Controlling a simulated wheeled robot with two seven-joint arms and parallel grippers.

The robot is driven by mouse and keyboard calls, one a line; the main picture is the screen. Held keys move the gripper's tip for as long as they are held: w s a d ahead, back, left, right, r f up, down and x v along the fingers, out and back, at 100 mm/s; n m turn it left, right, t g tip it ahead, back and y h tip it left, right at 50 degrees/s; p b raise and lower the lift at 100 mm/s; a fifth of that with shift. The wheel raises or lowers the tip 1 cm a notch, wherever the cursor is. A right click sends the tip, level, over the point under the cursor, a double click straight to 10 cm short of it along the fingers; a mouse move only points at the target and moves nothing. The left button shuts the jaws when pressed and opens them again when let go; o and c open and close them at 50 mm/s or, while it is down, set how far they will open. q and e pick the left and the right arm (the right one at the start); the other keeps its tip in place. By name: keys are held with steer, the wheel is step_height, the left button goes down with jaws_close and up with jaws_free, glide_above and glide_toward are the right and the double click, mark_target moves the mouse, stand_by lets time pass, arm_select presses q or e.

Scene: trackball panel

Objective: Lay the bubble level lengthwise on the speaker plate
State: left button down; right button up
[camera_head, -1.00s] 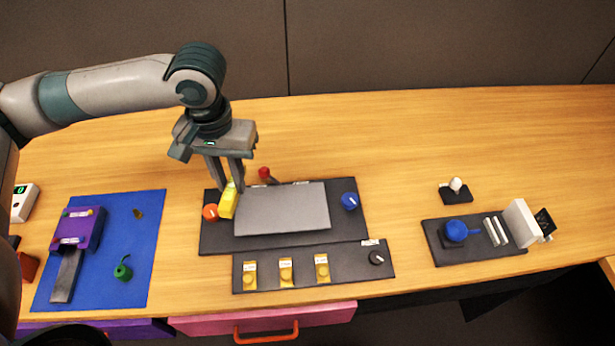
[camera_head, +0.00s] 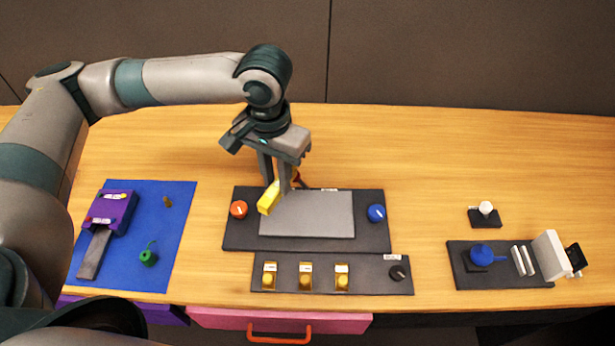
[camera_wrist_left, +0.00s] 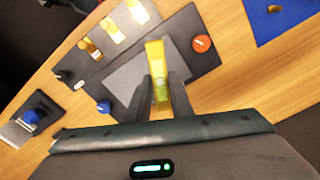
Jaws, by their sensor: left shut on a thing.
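The yellow bubble level (camera_head: 267,203) is in my left gripper (camera_head: 275,188). The gripper is shut on it, with one finger on each side, over the left end of the grey speaker plate (camera_head: 318,218). In the left wrist view the level (camera_wrist_left: 155,58) sticks out between the fingers (camera_wrist_left: 160,88), across the plate's edge on the side of the orange knob. It looks tilted and above the speaker plate (camera_wrist_left: 130,82); I cannot tell the exact gap. The plate is flat and bare on a dark panel. My right gripper is not in view.
An orange knob (camera_head: 239,209) and a blue knob (camera_head: 376,213) flank the plate. Several yellow switches (camera_head: 306,277) are on the front strip. A red-topped part behind the plate is partly hidden by my gripper. A blue trackball-like part (camera_head: 482,254) stands right.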

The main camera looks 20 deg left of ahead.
arm_select(q)
steer(key=m, duration=0.1)
steer(key=w+d+m, duration=0.1)
steer(key=shift+d+f+m, duration=0.1)
steer(key=shift+f+m, duration=0.1)
steer(key=shift+m, duration=0.1)
steer(key=shift+w+d+f+m+p, duration=0.4)
steer(key=shift+d+m, duration=0.25)
steer(key=shift+m, duration=1.05)
steer(key=shift+w+d+f+m+p, duration=0.3)
steer(key=shift+w+d+f+m, duration=0.25)
steer(key=shift+m, duration=1.15)
steer(key=shift+w+d+f+m+p, duration=0.4)
steer(key=shift+d+m, duration=0.35)
steer(key=shift+m, duration=0.95)
steer(key=shift+r, duration=0.1)
